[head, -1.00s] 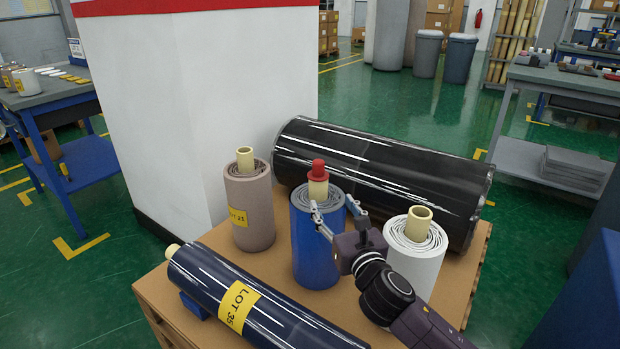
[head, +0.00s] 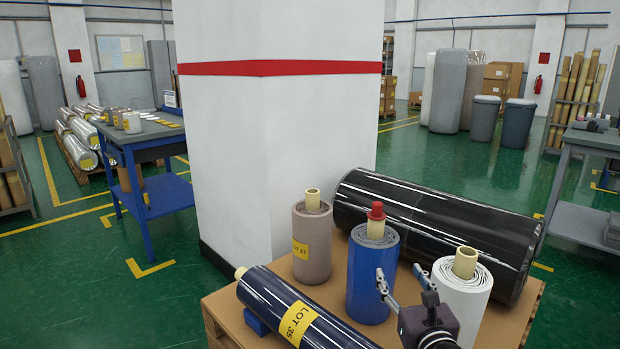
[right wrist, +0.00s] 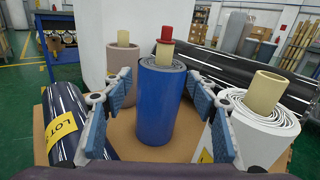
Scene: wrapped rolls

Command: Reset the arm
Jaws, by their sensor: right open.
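My right gripper (head: 405,288) is open and empty at the near side of the upright blue roll (head: 372,275). In the right wrist view the blue roll (right wrist: 158,105) stands ahead between the spread fingers (right wrist: 158,112), and I see no grip on it. A red cap (head: 377,211) sits on top of its cream core. The white roll (head: 462,295) stands just right of the gripper. My left gripper does not show in any view.
A pinkish-brown roll (head: 312,243) stands left of the blue one. A large black wrapped roll (head: 430,225) lies behind them, and a dark blue LOT 35 roll (head: 280,305) lies in front. All rest on a pallet (head: 515,315). A white pillar (head: 275,140) rises behind.

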